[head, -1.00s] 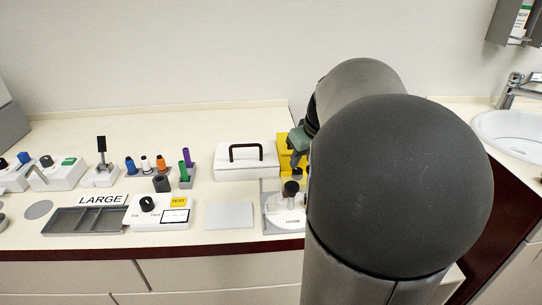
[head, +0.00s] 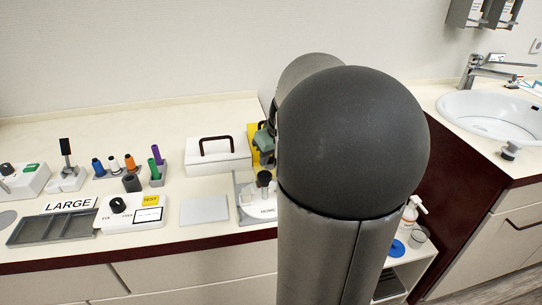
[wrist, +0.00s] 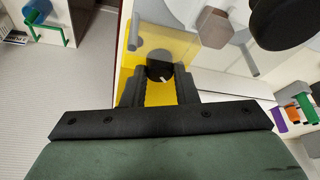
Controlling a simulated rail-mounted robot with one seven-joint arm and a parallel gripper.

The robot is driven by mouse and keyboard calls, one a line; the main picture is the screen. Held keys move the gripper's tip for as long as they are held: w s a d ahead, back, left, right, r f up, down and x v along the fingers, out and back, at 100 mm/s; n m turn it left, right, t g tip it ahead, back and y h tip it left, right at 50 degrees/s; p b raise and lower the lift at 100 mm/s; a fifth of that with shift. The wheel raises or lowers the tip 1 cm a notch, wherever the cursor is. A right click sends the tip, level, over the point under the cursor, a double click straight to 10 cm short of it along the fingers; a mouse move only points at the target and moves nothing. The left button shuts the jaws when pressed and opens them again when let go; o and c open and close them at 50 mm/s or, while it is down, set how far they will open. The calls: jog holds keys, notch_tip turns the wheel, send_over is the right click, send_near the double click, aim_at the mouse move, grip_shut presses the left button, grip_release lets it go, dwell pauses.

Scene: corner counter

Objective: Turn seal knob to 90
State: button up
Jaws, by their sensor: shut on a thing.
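In the wrist view a dark round knob (wrist: 159,66) with a small white mark sits on a yellow panel (wrist: 128,62). My gripper (wrist: 160,78) is shut on this knob, one finger on each side. The white mark is at the knob's lower edge, slanting a little right in the picture. No scale or lettering around the knob is readable. In the head view the yellow panel (head: 253,135) stands upright at the back of the counter. My arm hides most of it, and the knob does not show there.
A white box with a dark handle (head: 217,155) stands left of the yellow panel. A device with a black top (head: 264,179) is in front of it. A control box with another black knob (head: 118,205) and a grey tray (head: 50,229) are further left. The sink (head: 492,113) is at right.

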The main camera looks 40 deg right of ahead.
jog(key=shift+m, duration=0.3)
jog(key=m+h, duration=0.1)
jog(key=m, duration=0.3)
jog(key=shift+w+a+h, duration=0.1)
jog(key=shift+a+h, duration=0.05)
jog(key=shift+h, duration=0.25)
jog(key=shift+m+g+h+b, duration=0.7)
jog(key=shift+m+b, duration=0.05)
jog(key=shift+m, duration=1.35)
jog(key=o, duration=0.7)
jog(key=shift+r, duration=0.1)
jog(key=p+v, duration=0.1)
jog(key=v, duration=1.6)
jog(key=shift+w+r+p, duration=0.1)
jog(key=shift+r+p, duration=0.1)
jog(key=shift+p, duration=0.1)
